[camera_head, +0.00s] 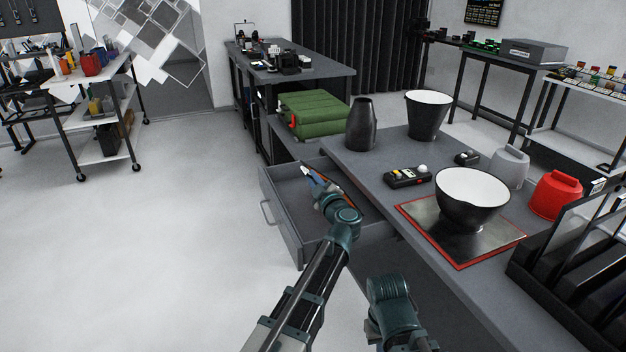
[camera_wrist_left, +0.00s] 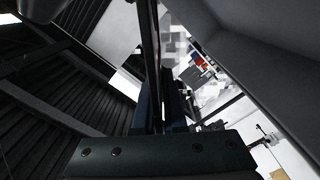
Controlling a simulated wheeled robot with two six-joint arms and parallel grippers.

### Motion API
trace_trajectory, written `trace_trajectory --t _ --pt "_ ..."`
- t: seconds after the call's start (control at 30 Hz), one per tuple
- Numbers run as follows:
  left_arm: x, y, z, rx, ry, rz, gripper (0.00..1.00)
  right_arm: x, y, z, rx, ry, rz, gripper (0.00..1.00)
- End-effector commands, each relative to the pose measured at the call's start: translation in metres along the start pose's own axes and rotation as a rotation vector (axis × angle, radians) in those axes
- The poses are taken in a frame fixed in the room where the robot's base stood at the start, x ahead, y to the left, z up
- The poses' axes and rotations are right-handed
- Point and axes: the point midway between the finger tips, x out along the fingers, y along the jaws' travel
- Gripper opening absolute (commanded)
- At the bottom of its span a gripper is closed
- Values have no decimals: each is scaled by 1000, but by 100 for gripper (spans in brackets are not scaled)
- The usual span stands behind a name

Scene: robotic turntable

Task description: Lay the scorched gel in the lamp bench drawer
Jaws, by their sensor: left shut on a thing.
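The lamp bench drawer (camera_head: 283,222) is pulled open at the left side of the dark bench in the head view. My left gripper (camera_head: 312,178) is over the drawer opening. It is shut on a thin sheet, seen nearly edge-on between the fingers in the left wrist view (camera_wrist_left: 151,55). In the head view an orange-brown strip of this gel (camera_head: 350,202) shows beside the gripper, mostly hidden by my wrist. I cannot tell whether the sheet touches the drawer floor. My right arm shows low in the head view, but its gripper does not.
The bench top (camera_head: 370,165) carries a black bowl (camera_head: 470,213) on a red-edged metal plate (camera_head: 447,250), a control box (camera_head: 407,178), a red lamp part (camera_head: 556,195) and a slotted black rack (camera_head: 570,290). Green cases (camera_head: 312,113) stand behind the drawer.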

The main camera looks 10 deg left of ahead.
Motion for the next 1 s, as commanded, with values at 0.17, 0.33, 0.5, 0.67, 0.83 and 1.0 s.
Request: trace_trajectory --t 0.17,0.33,0.5,0.67,0.83,1.0 --pt "0 -2 1 0 0 0 0 2 0 0 0 0 0 0" --pt "0 -4 4 0 0 0 0 6 -1 0 0 0 0 0" --pt "0 -4 4 0 0 0 25 6 -1 0 0 0 0 0" --pt "0 -4 4 0 0 0 44 6 0 0 0 0 0 0" --pt "0 -4 4 0 0 0 44 6 -1 0 0 0 0 0" --pt "3 -1 -3 0 0 0 44 -1 0 0 0 0 0 0"
